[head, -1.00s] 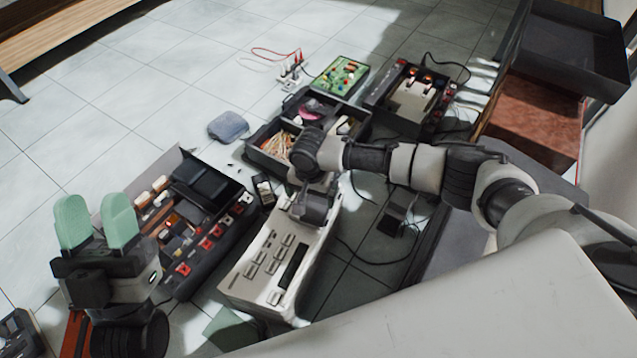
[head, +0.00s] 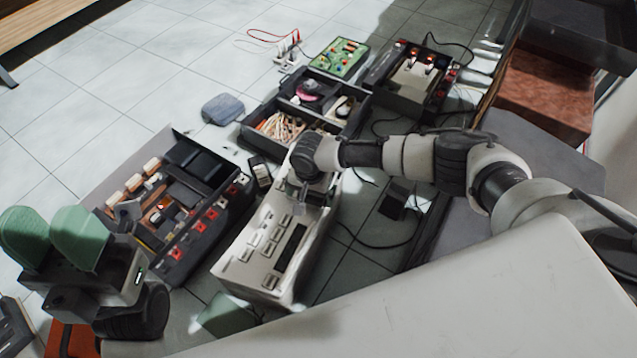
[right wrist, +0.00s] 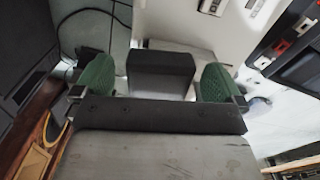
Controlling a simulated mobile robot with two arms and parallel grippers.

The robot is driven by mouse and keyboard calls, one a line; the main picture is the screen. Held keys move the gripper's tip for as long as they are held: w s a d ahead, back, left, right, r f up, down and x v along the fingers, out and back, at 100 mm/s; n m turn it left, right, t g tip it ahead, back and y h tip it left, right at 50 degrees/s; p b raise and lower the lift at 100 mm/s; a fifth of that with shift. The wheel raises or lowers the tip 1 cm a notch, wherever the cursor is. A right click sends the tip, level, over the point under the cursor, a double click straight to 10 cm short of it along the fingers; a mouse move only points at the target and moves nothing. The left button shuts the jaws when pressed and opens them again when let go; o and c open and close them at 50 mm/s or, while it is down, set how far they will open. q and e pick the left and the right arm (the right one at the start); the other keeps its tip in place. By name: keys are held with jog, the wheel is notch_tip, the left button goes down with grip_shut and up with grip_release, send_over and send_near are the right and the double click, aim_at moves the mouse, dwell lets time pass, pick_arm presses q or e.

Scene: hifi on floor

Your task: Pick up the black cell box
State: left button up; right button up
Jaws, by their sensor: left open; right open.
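In the right wrist view a plain black box (right wrist: 162,72), which I take for the black cell box, lies between the two green fingertips of my right gripper (right wrist: 157,80). The fingers are apart, with a gap on each side of the box. The box seems to rest on a pale surface at the end of the white device; its underside is hidden. In the head view my right gripper (head: 314,193) is over the far end of the white device (head: 275,245), and its fingers and the box cannot be made out clearly. My left gripper (head: 50,238) is open and empty at the left.
A case with red buttons (head: 205,218) stands left of the device. A divided organizer (head: 262,146), a green circuit board (head: 340,58) and a black unit with switches (head: 412,85) lie beyond. Cables cross the floor on the right. Floor tiles at the upper left are clear.

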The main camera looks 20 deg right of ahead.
jog(key=shift+f, duration=0.55)
jog(key=c, duration=1.1)
jog(key=shift+c, duration=0.2)
jog(key=shift+r, duration=0.15)
